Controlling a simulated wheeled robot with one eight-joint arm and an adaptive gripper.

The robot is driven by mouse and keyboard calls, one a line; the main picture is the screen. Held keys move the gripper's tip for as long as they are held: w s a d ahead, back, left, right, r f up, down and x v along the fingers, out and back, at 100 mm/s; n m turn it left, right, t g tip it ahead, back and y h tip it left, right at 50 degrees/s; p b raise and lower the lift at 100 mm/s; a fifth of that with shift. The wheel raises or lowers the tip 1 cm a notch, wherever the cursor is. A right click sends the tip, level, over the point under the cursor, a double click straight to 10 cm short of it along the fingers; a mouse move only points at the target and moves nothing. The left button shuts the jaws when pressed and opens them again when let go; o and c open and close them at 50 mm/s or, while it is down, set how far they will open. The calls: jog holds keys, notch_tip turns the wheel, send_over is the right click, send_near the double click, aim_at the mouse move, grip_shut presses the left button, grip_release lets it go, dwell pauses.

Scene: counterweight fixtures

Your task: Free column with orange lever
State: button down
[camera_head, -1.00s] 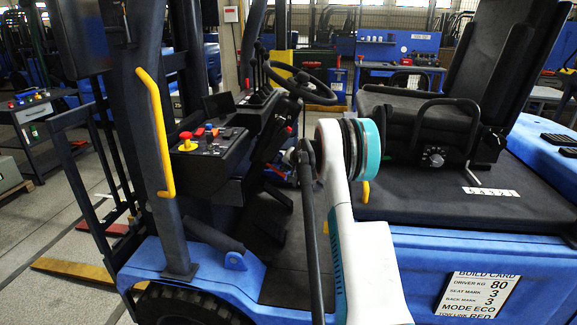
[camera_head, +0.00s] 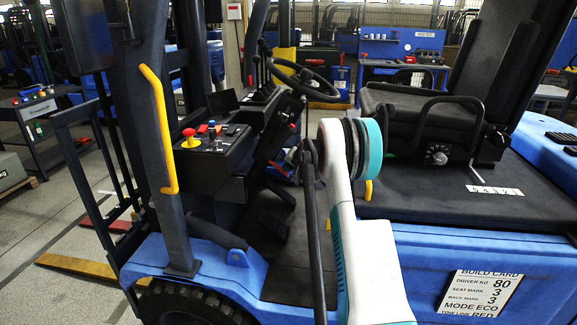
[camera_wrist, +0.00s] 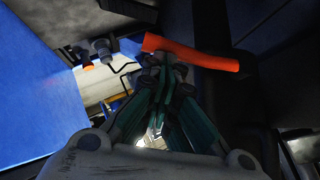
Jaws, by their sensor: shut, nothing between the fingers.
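In the wrist view an orange lever (camera_wrist: 195,53) lies across the top of my gripper (camera_wrist: 163,62). The green-sided fingers are shut and empty, with their tips right at the lever's left part. I cannot tell whether they touch it. In the head view the steering column (camera_head: 272,150) stands below the black steering wheel (camera_head: 305,80), in front of the seat. My gripper is hidden in the head view, and I cannot make out the lever there.
A console (camera_head: 212,160) with a red knob (camera_head: 189,133) stands left of the column. A yellow grab handle (camera_head: 160,130) is on the front post. The black seat (camera_head: 425,115) is at the right. A build card (camera_head: 479,294) hangs on the blue side panel.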

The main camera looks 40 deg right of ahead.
aim_at(285, 173)
jog(key=shift+w+a+f, duration=0.1)
jog(key=shift+f, duration=0.45)
jog(key=shift+w+a+f, duration=0.1)
jog(key=shift+f, duration=0.4)
jog(key=shift+w+a+f+b, duration=0.2)
jog(key=shift+w+f, duration=0.05)
jog(key=shift+f, duration=0.35)
jog(key=shift+w+a+f+b, duration=0.15)
jog(key=shift+w+f+b, duration=0.05)
jog(key=shift+f, duration=0.35)
jog(key=shift+w+a+f+b, duration=0.15)
jog(key=shift+w+a+f, duration=0.4)
jog(key=shift+f, duration=0.25)
jog(key=shift+w+a+f+b, duration=0.15)
jog(key=shift+w+a+f, duration=0.3)
jog(key=shift+w+f, duration=0.25)
jog(key=shift+f, duration=0.1)
jog(key=shift+s, duration=0.1)
jog(key=s+d+r+p, duration=0.1)
jog(key=s+d+p, duration=0.1)
jog(key=s, duration=1)
jog(key=shift+s+d+p, duration=0.25)
jog(key=shift+s+p, duration=0.1)
jog(key=shift+s, duration=0.05)
